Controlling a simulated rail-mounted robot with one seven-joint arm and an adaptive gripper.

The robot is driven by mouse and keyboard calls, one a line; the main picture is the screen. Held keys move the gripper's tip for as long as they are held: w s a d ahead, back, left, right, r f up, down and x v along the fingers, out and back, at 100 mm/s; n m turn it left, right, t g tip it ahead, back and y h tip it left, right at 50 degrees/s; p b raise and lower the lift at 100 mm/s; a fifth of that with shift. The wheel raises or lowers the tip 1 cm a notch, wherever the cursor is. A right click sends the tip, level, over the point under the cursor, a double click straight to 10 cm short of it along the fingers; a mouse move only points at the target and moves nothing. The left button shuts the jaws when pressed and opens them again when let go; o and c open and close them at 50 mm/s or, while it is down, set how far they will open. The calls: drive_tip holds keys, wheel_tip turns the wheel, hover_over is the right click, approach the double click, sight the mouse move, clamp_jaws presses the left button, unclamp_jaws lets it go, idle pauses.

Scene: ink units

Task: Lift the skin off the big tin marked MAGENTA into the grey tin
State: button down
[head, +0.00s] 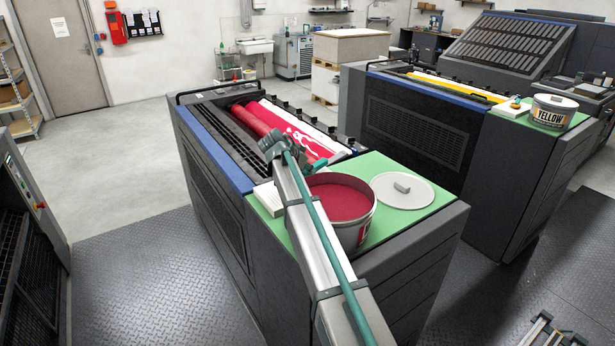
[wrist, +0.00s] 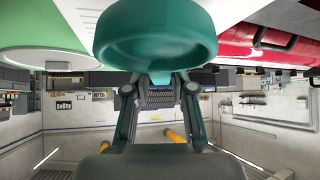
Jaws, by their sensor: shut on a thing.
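The big open tin (head: 362,222) stands on the green top of the near unit, full of smooth magenta-red ink (head: 338,198). Its label is mostly turned away, and I cannot tell a skin from the ink. Its pale lid (head: 403,190) lies flat to its right. I cannot make out a grey tin. My gripper (head: 275,145) is above the unit, beyond and left of the tin and close to the red rollers. In the wrist view its teal linkages show, with a large teal rounded piece (wrist: 155,38) in front. The held thing cannot be identified.
Red rollers (head: 290,128) lie open beyond the tin. A white ridged block (head: 268,196) is left of it, partly behind my arm. A second unit at right holds a YELLOW tin (head: 553,112). Dark tread plate floor (head: 140,270) is clear at left.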

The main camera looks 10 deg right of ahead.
drive_tip(key=b+v, duration=0.1)
drive_tip(key=v, duration=0.2)
drive_tip(key=d+b+v, duration=0.1)
drive_tip(key=v, duration=0.1)
drive_tip(key=s+b+v, duration=0.1)
drive_tip(key=v, duration=0.2)
drive_tip(key=shift+s+d+r, duration=0.1)
drive_tip(key=shift+s+r, duration=0.15)
drive_tip(key=shift+r, duration=0.15)
drive_tip(key=s+a+r+b, duration=0.2)
drive_tip(key=s+a+r, duration=0.2)
drive_tip(key=s, duration=0.3)
drive_tip(key=c, duration=1.6)
unclamp_jaws()
drive_tip(key=shift+f, duration=0.1)
clamp_jaws()
